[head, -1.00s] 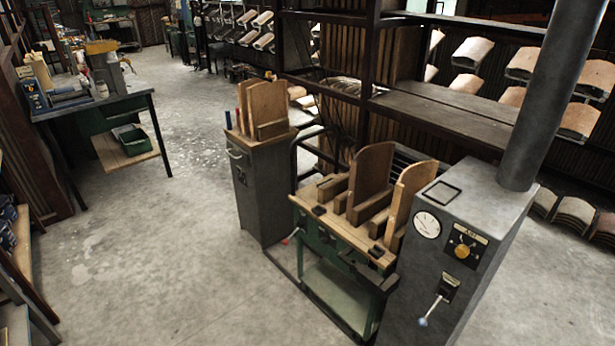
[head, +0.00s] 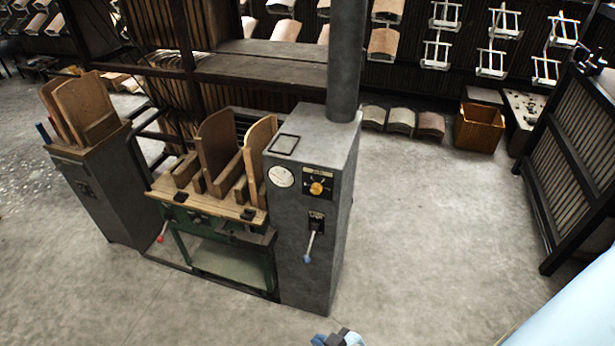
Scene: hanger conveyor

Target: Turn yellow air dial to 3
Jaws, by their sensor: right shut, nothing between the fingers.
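The yellow air dial (head: 317,188) is a small round knob on a black plate on the front of a grey metal cabinet (head: 306,262). The numbers around it are too small to read. A white round gauge (head: 281,177) is to its left, and a lever with a blue knob (head: 308,258) is below it. My right gripper (head: 338,338) shows only partly at the bottom edge, below and apart from the cabinet. It is shut and holds nothing. My left gripper is not in view.
A wooden-topped green bench (head: 205,198) with upright boards adjoins the cabinet's left side. A thick grey pipe (head: 346,60) rises from the cabinet. The floor before the cabinet is clear.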

